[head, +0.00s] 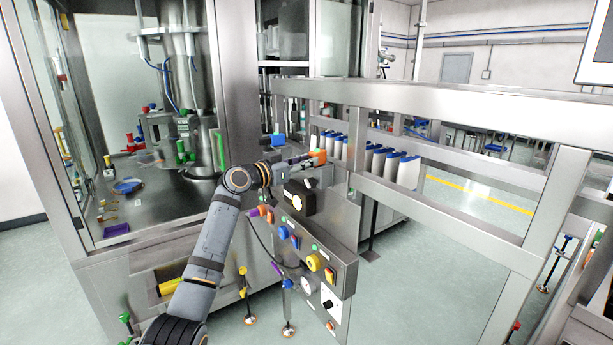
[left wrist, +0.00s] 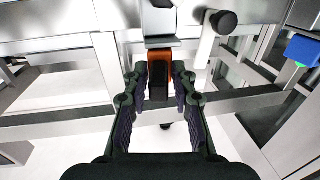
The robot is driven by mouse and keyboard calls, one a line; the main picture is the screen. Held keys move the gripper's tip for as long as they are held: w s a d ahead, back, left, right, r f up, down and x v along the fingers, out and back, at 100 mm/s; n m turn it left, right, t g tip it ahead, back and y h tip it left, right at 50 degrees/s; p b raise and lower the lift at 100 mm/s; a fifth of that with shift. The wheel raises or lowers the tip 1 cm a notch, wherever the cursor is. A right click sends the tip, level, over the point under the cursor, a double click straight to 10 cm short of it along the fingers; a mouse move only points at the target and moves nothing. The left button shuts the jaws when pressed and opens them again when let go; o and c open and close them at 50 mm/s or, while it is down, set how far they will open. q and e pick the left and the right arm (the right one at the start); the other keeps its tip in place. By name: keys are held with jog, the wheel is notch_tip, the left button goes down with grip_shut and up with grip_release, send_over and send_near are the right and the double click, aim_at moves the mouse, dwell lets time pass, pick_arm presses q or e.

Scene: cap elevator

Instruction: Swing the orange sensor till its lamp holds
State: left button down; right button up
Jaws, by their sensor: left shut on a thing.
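The orange sensor (head: 319,156) sits by the steel frame near the centre of the head view. In the left wrist view the orange sensor (left wrist: 184,58), with a dark front, lies between my fingers below a metal bracket. My left gripper (head: 304,161) reaches it from the left and is shut on it; in the left wrist view the fingers (left wrist: 160,85) flank its sides. I cannot make out a lit lamp on the orange sensor. My right gripper is in neither view.
A control panel (head: 345,275) with knobs lies below my arm. Steel rails (head: 450,115) run to the right.

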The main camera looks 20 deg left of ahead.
pick_arm(q)
jog(key=c, duration=1.3)
grip_release()
jog(key=shift+a, duration=0.1)
jog(key=v, duration=1.2)
